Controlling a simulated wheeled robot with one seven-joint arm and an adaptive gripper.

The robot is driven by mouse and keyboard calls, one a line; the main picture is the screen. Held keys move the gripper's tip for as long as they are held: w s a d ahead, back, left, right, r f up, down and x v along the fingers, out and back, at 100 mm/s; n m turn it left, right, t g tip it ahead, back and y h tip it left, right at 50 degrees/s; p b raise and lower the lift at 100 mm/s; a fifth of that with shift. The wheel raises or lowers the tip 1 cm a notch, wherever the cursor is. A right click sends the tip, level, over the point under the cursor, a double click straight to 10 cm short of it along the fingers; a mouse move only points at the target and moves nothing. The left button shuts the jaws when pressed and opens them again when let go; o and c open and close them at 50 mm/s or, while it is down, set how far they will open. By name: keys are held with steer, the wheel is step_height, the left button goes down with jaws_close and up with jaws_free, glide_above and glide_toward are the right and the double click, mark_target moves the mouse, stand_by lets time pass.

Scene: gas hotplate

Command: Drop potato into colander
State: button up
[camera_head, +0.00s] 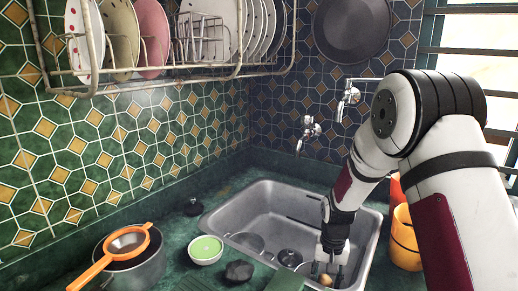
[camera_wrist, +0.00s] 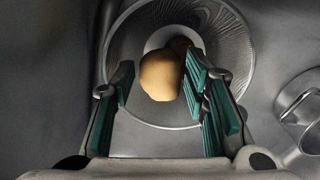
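The tan potato (camera_wrist: 161,76) is between the two green-padded fingers of my gripper (camera_wrist: 158,84) in the wrist view. A gap shows between it and the left finger; the right finger is close to it, and contact there is unclear. In the head view my gripper (camera_head: 331,268) points down into the right front part of the sink, with the potato (camera_head: 325,280) small and partly hidden at its fingers. The orange-rimmed strainer, which looks like the colander (camera_head: 128,241), rests on a metal pot at the lower left, apart from my gripper.
The steel sink (camera_head: 229,213) holds dark and glassy items. A round grey dish (camera_wrist: 233,45) lies behind the potato, with a metal handled item (camera_wrist: 302,104) to the right. A green-filled bowl (camera_head: 206,249) stands left of the sink, and orange containers (camera_head: 404,240) stand right. A dish rack (camera_head: 165,70) hangs above.

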steer(key=shift+o, duration=0.6)
step_height(320, 180, up, 12)
step_height(320, 180, up, 10)
steer(key=p, duration=0.2)
glide_above(326, 282)
steer(key=s, duration=0.6)
steer(key=s+r+n+t+p, duration=0.2)
steer(key=s+r+p, duration=0.1)
steer(key=s+r, duration=0.7)
steer(key=s+r+t+p, duration=0.1)
steer(key=s+r+p, duration=0.1)
steer(key=s, duration=0.7)
steer(key=s+r+n+t+p, duration=0.1)
steer(key=s+r+p, duration=0.2)
steer(key=s, duration=0.7)
step_height(326, 282, up, 2)
steer(key=shift+d+r, duration=0.2)
